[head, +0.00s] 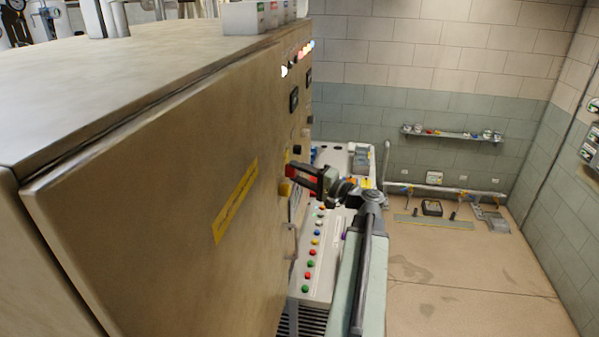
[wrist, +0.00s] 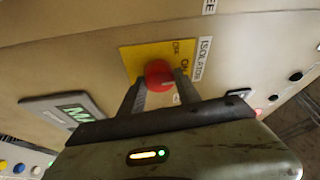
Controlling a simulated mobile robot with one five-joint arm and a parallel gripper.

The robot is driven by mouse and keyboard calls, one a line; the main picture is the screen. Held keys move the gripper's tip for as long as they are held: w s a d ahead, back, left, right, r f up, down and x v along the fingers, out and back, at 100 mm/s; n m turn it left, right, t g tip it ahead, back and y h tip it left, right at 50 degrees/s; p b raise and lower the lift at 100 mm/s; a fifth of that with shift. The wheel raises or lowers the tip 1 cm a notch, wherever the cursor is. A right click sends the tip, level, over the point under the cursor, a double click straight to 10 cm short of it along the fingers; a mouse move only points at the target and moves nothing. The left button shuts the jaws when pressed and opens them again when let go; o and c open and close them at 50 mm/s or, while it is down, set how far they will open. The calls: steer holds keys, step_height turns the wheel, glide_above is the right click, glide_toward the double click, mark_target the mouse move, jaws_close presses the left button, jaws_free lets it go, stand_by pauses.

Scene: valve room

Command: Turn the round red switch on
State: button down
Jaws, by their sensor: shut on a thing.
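The round red switch (wrist: 159,75) sits on a yellow plate (wrist: 133,58) on the beige cabinet face in the wrist view. Lettering beside it reads "OFF" and "ON", with an "ISOLATOR" label (wrist: 201,58) to its right. My gripper (wrist: 160,86) has its two fingers on either side of the red knob and is shut on it. In the head view my gripper (head: 291,180) reaches the cabinet's front from the right. The red knob itself is hidden or too small to make out there.
The large beige cabinet (head: 150,210) fills the left of the head view. A console with coloured buttons (head: 317,241) stands beyond it. A wall shelf (head: 452,134) and tools on the floor lie farther back. The floor at right (head: 475,280) is clear.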

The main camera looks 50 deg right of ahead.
steer(key=shift+r, duration=0.1)
steer(key=c, duration=0.9)
jaws_free()
steer(key=shift+o, duration=0.2)
steer(key=s+d, duration=0.1)
steer(key=s, duration=0.6)
steer(key=shift+s+d+f+b, duration=0.2)
steer(key=shift+s+f+b, duration=0.15)
steer(key=shift+f, duration=0.05)
